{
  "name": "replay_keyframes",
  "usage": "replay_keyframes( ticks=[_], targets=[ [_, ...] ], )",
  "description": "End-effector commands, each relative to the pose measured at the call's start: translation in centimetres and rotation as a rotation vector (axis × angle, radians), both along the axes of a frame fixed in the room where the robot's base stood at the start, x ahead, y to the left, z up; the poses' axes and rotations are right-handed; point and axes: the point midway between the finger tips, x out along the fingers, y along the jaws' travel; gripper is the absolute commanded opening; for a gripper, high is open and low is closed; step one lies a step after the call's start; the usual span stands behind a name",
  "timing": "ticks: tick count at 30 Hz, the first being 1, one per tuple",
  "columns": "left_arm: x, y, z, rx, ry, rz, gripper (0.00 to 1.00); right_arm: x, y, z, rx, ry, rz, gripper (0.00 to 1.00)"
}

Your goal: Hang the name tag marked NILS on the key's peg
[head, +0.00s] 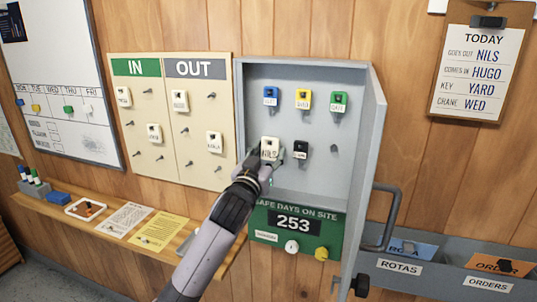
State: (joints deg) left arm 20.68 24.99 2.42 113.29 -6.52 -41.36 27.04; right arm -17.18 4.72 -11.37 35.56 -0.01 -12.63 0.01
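The white name tag marked NILS (270,145) is upright in the open grey key cabinet (376,110), at the left of the lower row. My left gripper (268,157) reaches up from below, with its fingers at the tag's two sides; it looks shut on the tag. Whether a peg is behind the tag is hidden. A black key tag (301,149) hangs just right of it. Blue (270,96), yellow (303,98) and green (339,101) key tags hang in the row above. A bare peg (334,149) shows at the lower right. My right gripper is not in view.
The cabinet door stands open on the right. The IN/OUT board (172,120) with several white tags and bare pegs is at the left. A clipboard (477,62) reads goes out NILS, comes in HUGO, key YARD, crane WED. A shelf (175,246) runs below.

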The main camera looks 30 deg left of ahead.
Motion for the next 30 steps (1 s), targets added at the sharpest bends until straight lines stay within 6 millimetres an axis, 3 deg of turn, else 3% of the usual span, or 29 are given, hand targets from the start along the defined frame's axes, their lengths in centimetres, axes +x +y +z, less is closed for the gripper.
replay_keyframes(
  ticks=[7,18,23,30],
  targets=[
    [0.0,0.0,0.0,0.000,0.000,0.000,0.62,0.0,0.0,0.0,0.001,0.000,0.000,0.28],
    [-0.5,-0.1,-0.1,0.000,0.001,0.000,0.62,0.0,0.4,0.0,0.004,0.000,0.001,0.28],
    [-2.8,-0.7,-0.4,0.000,0.000,-0.001,0.62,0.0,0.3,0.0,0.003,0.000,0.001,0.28],
    [-7.9,-1.9,-1.1,-0.001,0.002,0.000,0.62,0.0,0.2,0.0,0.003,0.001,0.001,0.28]
  ],
)
